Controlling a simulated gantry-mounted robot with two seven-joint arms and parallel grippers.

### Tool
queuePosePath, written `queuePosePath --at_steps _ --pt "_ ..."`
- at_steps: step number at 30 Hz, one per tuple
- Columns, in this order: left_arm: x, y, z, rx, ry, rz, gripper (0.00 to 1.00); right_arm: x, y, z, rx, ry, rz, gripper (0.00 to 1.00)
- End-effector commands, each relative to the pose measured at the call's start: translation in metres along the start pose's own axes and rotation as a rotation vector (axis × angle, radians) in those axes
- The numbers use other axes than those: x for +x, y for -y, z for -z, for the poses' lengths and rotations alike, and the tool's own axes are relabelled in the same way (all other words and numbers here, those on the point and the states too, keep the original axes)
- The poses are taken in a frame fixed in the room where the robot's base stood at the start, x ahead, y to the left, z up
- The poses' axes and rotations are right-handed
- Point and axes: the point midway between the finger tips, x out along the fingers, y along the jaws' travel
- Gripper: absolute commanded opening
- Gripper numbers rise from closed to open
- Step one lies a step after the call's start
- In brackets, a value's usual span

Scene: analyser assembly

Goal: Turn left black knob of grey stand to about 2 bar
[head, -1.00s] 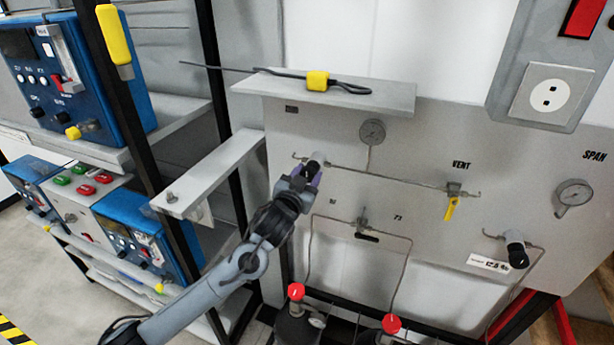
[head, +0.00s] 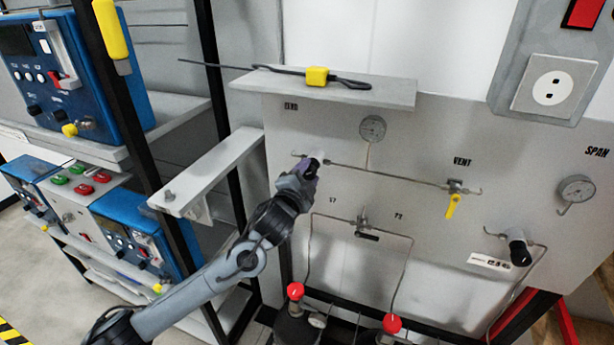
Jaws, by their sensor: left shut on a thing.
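The grey stand (head: 420,140) is an upright panel with pipes, gauges and valves. Its left black knob (head: 313,165) is at the upper left of the panel, partly hidden by my left gripper. My left gripper (head: 310,171) is shut on this knob, reaching up from the lower left. The left gauge (head: 373,128) sits above the pipe, right of the knob; its reading is too small to tell. A second black knob (head: 519,250) is at the lower right, below the right gauge (head: 576,189). My right gripper is not in view.
A shelf (head: 390,93) juts out atop the panel, with a dark rod and yellow block (head: 317,76) on it. A yellow vent handle (head: 453,205) hangs at right. Red-topped cylinders (head: 296,291) stand below. A rack with blue instruments (head: 95,75) is at left.

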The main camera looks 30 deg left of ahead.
Motion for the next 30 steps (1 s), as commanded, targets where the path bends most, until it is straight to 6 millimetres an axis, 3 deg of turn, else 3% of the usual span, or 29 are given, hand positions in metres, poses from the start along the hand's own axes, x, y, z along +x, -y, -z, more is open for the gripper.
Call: queuePosePath --at_steps 17,30 --pt "0.0 -0.004 -0.002 0.549 0.0 0.003 0.15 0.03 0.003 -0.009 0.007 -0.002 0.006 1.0" --pt "0.0 -0.005 -0.003 0.968 0.0 0.004 0.15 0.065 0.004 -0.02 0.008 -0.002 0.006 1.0"
